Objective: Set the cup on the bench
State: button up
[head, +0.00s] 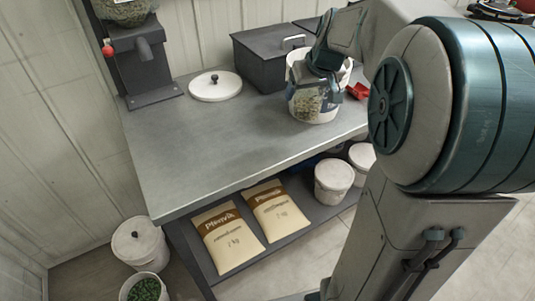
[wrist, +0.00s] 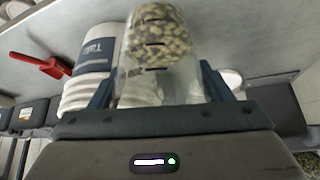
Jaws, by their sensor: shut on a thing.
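The cup (head: 304,104) is clear, with dark level marks, and holds pale greenish-brown seeds. It is over the right part of the grey bench (head: 210,140) in the head view. My gripper (head: 318,88) is shut on it, with one finger on each side of the cup (wrist: 155,45) in the wrist view. Part of the cup is hidden by my gripper. I cannot tell whether its base touches the bench or is a little above it.
A white tub (wrist: 97,50) with a blue label stands close beside the cup. A red scoop (head: 357,91) lies to its right, a dark box (head: 265,65) behind. A white lid (head: 215,86) and the seed meter (head: 140,60) are left. The bench's front and middle are clear.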

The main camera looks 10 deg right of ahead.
jog(key=shift+s+d+b, duration=0.35)
jog(key=shift+s+b, duration=0.1)
jog(key=shift+b, duration=0.05)
jog(key=shift+w+a+f, duration=0.95)
jog(key=shift+a+f, duration=0.7)
jog(key=shift+f, duration=0.1)
jog(key=shift+w+a+f, duration=1)
jog(key=shift+a+f, duration=0.65)
jog(key=shift+f, duration=0.15)
jog(key=shift+w+a+f, duration=0.95)
jog(key=shift+a+f, duration=0.7)
jog(key=shift+f, duration=0.1)
jog(key=shift+f, duration=0.15)
jog(key=o, duration=1.1)
